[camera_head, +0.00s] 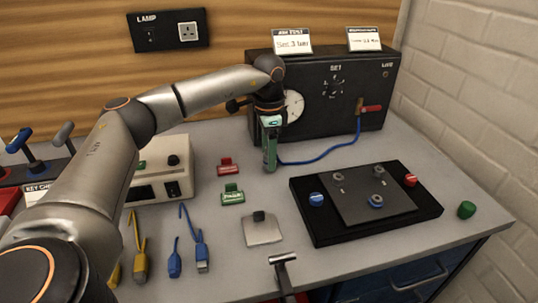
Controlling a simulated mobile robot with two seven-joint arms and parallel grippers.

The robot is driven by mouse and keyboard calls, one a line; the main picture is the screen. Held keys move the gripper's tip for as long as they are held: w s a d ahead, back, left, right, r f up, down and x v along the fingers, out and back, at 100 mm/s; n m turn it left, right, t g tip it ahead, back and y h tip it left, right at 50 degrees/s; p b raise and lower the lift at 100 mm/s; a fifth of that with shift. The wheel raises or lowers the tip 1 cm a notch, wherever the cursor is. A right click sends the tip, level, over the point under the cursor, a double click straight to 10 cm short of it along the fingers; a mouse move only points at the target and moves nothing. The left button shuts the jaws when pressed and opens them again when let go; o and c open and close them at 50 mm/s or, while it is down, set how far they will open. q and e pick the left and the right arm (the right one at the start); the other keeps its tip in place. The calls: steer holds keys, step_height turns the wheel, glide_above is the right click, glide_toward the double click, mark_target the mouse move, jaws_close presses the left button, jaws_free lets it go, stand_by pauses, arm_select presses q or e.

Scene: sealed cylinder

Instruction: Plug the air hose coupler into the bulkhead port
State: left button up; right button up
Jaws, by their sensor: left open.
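A blue air hose (325,157) hangs from a brass fitting with a red lever (370,108) on the front of the black box (335,85). It runs left along the bench to my left gripper (270,168). The gripper points down in front of the box's left part and is open. The hose's free end is at or behind the fingers; the coupler cannot be made out there. The bulkhead port cannot be picked out for certain; the gripper and wrist cover part of the box front. My right gripper is not in view.
A black tray with a grey plate (350,195) lies at right, a green cap (466,209) beside it. Red (228,166) and green (232,194) labelled blocks, a grey plate with a knob (263,230) and blue and yellow cables lie in front. A beige instrument (160,170) stands at left.

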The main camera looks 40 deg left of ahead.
arm_select(q)
steer(key=shift+p, duration=0.4)
stand_by(0.5)
stand_by(0.3)
steer(key=shift+c, duration=0.3)
jaws_close()
stand_by(0.3)
steer(key=shift+r, duration=0.1)
stand_by(0.7)
steer(key=shift+r+p, duration=1.05)
steer(key=shift+p, duration=0.2)
steer(key=shift+r+p, duration=1.8)
steer(key=shift+r, duration=0.1)
